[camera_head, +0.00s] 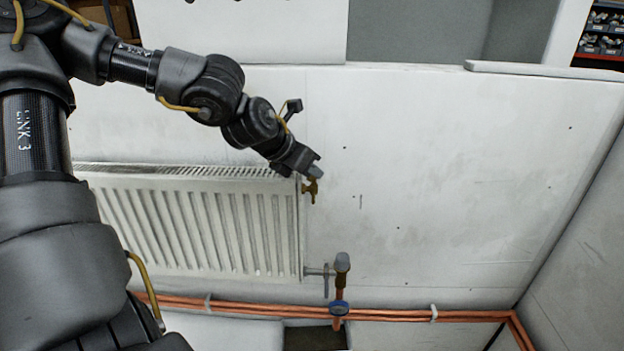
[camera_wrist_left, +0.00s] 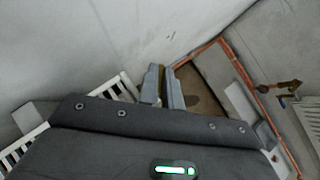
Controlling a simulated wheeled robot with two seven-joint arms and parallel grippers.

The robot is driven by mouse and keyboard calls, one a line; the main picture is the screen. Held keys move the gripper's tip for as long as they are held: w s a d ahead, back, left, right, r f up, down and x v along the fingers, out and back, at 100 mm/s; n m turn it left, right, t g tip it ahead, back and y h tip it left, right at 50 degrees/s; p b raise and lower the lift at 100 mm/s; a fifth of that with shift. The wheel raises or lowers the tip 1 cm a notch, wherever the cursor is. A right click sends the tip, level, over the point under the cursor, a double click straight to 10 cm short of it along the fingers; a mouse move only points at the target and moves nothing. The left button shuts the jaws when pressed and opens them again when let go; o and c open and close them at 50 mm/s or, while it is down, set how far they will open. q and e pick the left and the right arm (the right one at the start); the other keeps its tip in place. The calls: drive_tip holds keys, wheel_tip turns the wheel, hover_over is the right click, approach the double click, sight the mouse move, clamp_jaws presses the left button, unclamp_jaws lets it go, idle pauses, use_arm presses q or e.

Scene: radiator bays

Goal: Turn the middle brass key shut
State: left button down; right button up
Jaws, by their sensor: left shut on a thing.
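A small brass key (camera_head: 311,190) sits at the upper right end of the white radiator (camera_head: 200,225) in the head view. My left gripper (camera_head: 314,172) reaches down to it from the upper left, with its grey fingertips shut on the key's top. The fingers hide part of the key, so its exact turn is hard to tell. In the left wrist view the two grey fingers (camera_wrist_left: 167,86) are close together, with a thin brass strip between them. My right gripper is out of view.
Copper pipes (camera_head: 385,315) run along the wall's foot. The wall right of the key is bare. The wrist view shows another brass valve (camera_wrist_left: 289,85) at right.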

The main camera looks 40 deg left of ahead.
use_arm(q)
drive_tip(key=m+h+b, duration=0.2)
drive_tip(key=shift+w+a+f+m+g, duration=0.1)
drive_tip(key=shift+a+f+m+g, duration=0.05)
drive_tip(key=shift+m+g, duration=0.2)
drive_tip(key=m+g+h+b, duration=0.1)
drive_tip(key=m+h, duration=0.1)
drive_tip(key=shift+a+m, duration=0.1)
drive_tip(key=shift+m, duration=0.25)
drive_tip(key=m+g+h+b, duration=0.1)
drive_tip(key=m, duration=0.2)
drive_tip(key=shift+w+h, duration=0.1)
drive_tip(key=shift+h, duration=0.3)
drive_tip(key=shift+m+g, duration=0.3)
drive_tip(key=shift+g, duration=0.05)
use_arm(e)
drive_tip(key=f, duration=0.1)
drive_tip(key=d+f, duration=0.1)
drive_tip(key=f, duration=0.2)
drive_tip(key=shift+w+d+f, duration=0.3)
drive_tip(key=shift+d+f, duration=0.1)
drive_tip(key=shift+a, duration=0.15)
use_arm(q)
drive_tip(key=c, duration=1.6)
unclamp_jaws()
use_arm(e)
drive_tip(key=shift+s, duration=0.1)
